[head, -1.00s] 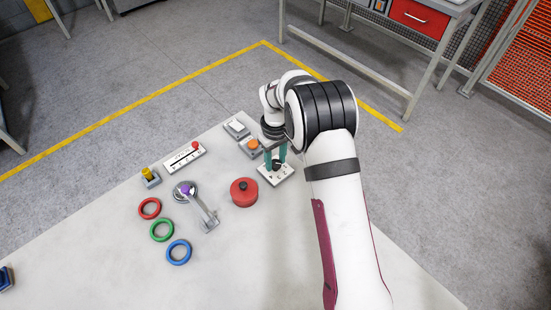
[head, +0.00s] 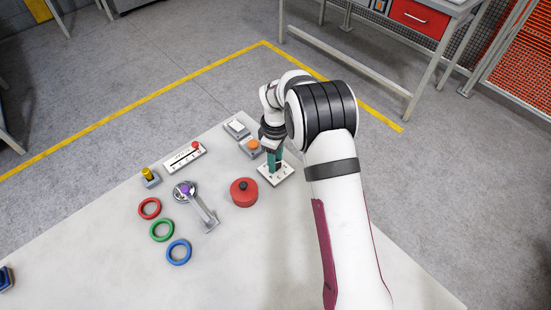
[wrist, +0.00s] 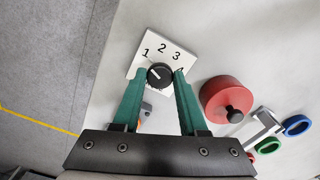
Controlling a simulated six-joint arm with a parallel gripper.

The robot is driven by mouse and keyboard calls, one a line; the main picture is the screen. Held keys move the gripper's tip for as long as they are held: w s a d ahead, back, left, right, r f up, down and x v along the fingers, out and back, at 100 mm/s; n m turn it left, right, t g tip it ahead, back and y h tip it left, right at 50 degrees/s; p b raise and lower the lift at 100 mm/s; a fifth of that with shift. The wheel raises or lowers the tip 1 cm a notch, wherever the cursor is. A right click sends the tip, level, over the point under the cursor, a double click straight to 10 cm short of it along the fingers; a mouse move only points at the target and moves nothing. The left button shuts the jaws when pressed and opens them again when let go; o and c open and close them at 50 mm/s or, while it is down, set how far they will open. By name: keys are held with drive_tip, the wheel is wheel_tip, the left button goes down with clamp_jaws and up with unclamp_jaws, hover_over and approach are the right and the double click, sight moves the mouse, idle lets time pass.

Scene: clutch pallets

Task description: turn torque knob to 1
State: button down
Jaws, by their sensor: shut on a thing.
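The black torque knob (wrist: 160,77) sits on a white dial plate (wrist: 137,69) printed with 1, 2, 3 and a partly covered 4. A pale mark on the knob appears to point up and left in the wrist view, towards the 1 side. My gripper (wrist: 162,74) has its two green fingers shut on the knob, one on each side. In the head view the plate (head: 286,175) lies near the table's far right edge. My gripper (head: 274,168) comes down on it from above, and the fingers hide the knob there.
A red round part (head: 243,194) with a black knob stands close left of the plate. An orange button box (head: 252,147) and a white switch (head: 236,129) are just behind. A lever (head: 205,212), slider panel (head: 185,157) and coloured rings (head: 162,230) lie further left.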

idle(0.3)
drive_tip(key=shift+c, duration=2.2)
unclamp_jaws()
wheel_tip(320, 180, up, 16)
drive_tip(key=s+d+r+m, duration=0.3)
drive_tip(key=s+m, duration=0.1)
drive_tip(key=s, duration=0.3)
drive_tip(key=s+d+r+m, duration=0.4)
drive_tip(key=s, duration=0.2)
drive_tip(key=s+d+f+m+y, duration=0.1)
drive_tip(key=s+m, duration=0.4)
drive_tip(key=s, duration=0.5)
drive_tip(key=s+d+f+m, duration=0.1)
drive_tip(key=s+f+m, duration=0.2)
drive_tip(key=s+m, duration=0.3)
drive_tip(key=s, duration=0.4)
drive_tip(key=shift+s+d+y, duration=0.25)
drive_tip(key=shift+d+y, duration=0.1)
drive_tip(key=shift+y, duration=0.05)
